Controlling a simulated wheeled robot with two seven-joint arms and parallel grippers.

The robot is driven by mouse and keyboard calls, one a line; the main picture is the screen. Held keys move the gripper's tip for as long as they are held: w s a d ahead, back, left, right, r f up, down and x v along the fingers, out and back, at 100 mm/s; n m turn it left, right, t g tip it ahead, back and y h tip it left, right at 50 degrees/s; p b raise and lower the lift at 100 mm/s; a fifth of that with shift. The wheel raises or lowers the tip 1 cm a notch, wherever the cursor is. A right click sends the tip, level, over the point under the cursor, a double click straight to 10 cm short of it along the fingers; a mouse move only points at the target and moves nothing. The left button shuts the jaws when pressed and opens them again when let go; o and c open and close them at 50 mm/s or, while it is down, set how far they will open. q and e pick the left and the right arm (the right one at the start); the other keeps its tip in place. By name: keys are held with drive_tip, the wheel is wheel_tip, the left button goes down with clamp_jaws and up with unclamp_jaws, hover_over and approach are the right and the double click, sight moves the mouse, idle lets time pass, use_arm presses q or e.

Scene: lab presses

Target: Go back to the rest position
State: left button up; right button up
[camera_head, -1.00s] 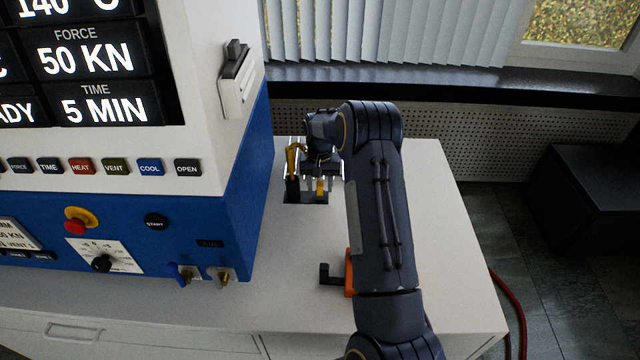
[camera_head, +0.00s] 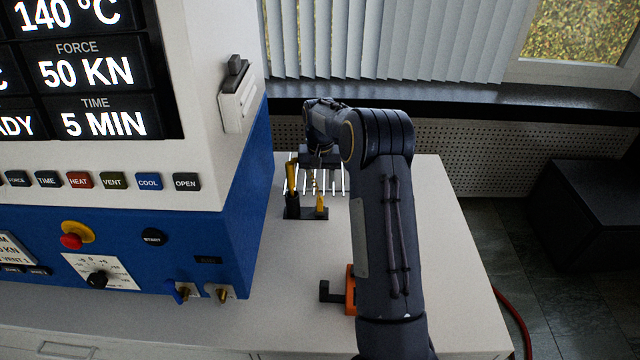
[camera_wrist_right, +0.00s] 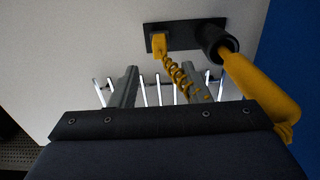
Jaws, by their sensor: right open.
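My right gripper (camera_head: 318,178) is over the far part of the white bench, at the right of the blue press. In the right wrist view its two grey fingers (camera_wrist_right: 159,72) are apart, with no object clamped between them. A yellow-handled tool (camera_head: 292,178) stands in a black holder (camera_head: 307,213) just in front of the gripper. The wrist view shows the tool's yellow handle (camera_wrist_right: 262,92), a coiled yellow cord and a yellow plug on the holder's black base (camera_wrist_right: 185,38). The cord passes across the finger gap in that view; contact cannot be told. My left gripper is out of view.
The blue and white press (camera_head: 225,225) stands close at the left, with two fittings low on its front. An orange and black item (camera_head: 350,290) is partly behind my right forearm. The white bench (camera_head: 280,330) has bare room around. A window sill (camera_head: 450,98) runs behind.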

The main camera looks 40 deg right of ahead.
drive_tip(key=shift+r, duration=0.1)
idle(0.3)
drive_tip(key=s+a+r+n+t+y, duration=0.2)
drive_tip(key=s+a+r+n+t, duration=0.1)
drive_tip(key=s+a+r, duration=1)
drive_tip(key=s+a+f+n+t+y, duration=0.1)
drive_tip(key=s+a, duration=0.5)
drive_tip(key=s, duration=0.3)
drive_tip(key=s+a+n+t, duration=0.1)
drive_tip(key=s+a+n, duration=0.1)
drive_tip(key=s+a, duration=0.4)
drive_tip(key=s, duration=0.3)
drive_tip(key=shift+a+f+t+y, duration=0.2)
drive_tip(key=shift+f+t+y, duration=0.1)
drive_tip(key=shift+f+y, duration=0.1)
drive_tip(key=shift+s, duration=0.15)
